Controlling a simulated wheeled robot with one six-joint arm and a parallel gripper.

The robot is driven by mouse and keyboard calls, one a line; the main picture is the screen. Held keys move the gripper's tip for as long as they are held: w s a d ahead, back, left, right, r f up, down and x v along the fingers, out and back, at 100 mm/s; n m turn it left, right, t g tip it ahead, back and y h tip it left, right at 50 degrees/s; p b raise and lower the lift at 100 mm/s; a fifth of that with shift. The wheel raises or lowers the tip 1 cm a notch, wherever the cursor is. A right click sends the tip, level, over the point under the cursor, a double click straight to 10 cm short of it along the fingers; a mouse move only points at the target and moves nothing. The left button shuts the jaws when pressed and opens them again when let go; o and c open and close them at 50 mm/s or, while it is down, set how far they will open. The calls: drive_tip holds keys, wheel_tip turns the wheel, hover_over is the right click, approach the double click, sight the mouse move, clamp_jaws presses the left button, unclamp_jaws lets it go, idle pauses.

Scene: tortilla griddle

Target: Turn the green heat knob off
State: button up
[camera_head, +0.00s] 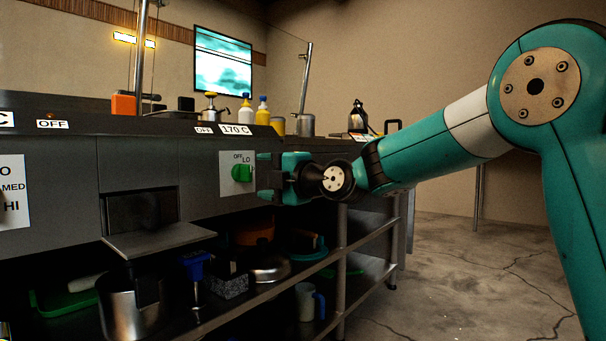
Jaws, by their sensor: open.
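The green heat knob (242,173) sits on a white label plate (238,158) on the front panel of the griddle (140,160). The plate reads OFF at top and LO beside it; the rest is hidden by the knob or too small to read. My gripper (264,176) is just to the right of the knob, with its jaws open toward the panel. It seems close to the knob, but I cannot tell whether they touch. Nothing shows between the jaws. A display reading 170 C (236,129) is above the knob, with a small OFF sign (204,130) beside it.
A second dial plate (13,190) is at the far left. A drip tray (160,240) juts out from the panel. The shelf below holds a steel pot (122,305), a mug (306,302) and other items. Bottles (262,111) stand on top. The floor at right is clear.

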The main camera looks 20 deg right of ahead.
drive_tip(key=p+v, duration=0.1)
drive_tip(key=v, duration=0.9)
drive_tip(key=shift+s, duration=0.15)
drive_tip(key=s+a+f+m+g+p, duration=0.3)
drive_tip(key=s+a+m+g+p, duration=0.5)
drive_tip(key=s, duration=0.4)
drive_tip(key=s+f+m+g+h+p, duration=0.2)
drive_tip(key=s+m+g+h+p, duration=0.45)
drive_tip(key=s, duration=1.15)
wheel_tip(320, 180, up, 38)
drive_tip(key=m+g+y+p, duration=0.1)
drive_tip(key=m+p, duration=0.1)
drive_tip(key=p, duration=3.6)
drive_tip(key=shift+w+d+f+m+y, duration=0.25)
drive_tip(key=shift+w+d+m+y, duration=0.05)
drive_tip(key=shift+d+m+y, duration=0.1)
